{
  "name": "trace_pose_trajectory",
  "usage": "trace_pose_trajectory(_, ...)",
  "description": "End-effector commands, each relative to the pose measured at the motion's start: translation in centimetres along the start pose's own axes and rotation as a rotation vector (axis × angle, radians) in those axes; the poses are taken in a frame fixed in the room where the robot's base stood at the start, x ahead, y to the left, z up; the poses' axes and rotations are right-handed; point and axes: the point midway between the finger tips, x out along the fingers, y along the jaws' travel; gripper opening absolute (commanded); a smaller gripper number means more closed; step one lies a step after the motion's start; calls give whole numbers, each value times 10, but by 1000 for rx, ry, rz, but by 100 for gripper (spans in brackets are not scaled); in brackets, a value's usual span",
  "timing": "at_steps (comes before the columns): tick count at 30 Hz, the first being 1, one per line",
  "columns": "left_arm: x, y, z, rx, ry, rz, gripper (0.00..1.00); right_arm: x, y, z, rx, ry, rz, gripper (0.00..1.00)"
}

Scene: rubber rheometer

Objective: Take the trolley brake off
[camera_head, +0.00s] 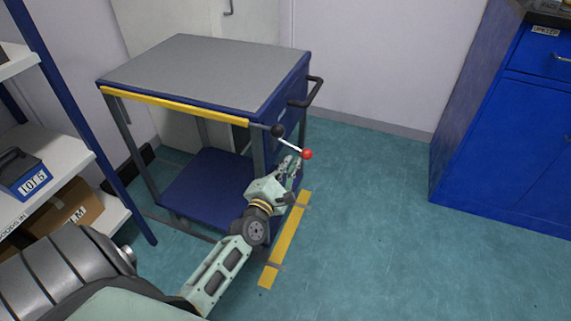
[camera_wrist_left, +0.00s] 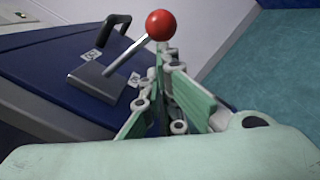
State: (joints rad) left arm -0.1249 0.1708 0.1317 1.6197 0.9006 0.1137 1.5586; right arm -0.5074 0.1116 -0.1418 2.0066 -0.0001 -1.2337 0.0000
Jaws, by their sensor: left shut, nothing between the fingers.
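The trolley has a grey top (camera_head: 205,72), a blue lower shelf (camera_head: 205,185) and a yellow strip along its near edge. The brake lever, a metal rod with a red ball knob (camera_head: 306,154), sticks out at its near right corner. In the left wrist view, the red knob (camera_wrist_left: 161,25) and rod rise at a slant from a metal base plate (camera_wrist_left: 96,83) on a blue panel with two small labels. My left gripper (camera_head: 291,165) is shut and empty just below the knob; I cannot tell whether it touches the lever. My right gripper is out of view.
A black push handle (camera_head: 312,93) is on the trolley's right side. White shelving (camera_head: 50,165) with boxes stands at left, a blue cabinet (camera_head: 500,130) at right. Yellow tape (camera_head: 285,240) marks the floor. The floor between trolley and cabinet is clear.

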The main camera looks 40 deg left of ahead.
Motion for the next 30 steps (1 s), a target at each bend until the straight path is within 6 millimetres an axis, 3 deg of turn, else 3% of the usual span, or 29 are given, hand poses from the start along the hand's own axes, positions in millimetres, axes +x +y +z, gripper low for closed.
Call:
trace_pose_trajectory(10,2,4,24,-292,-4,19,0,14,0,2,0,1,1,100)
trace_pose_trajectory(18,2,9,38,-513,-3,28,0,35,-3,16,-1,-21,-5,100)
trace_pose_trajectory(30,3,15,48,-693,-2,37,0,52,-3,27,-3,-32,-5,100)
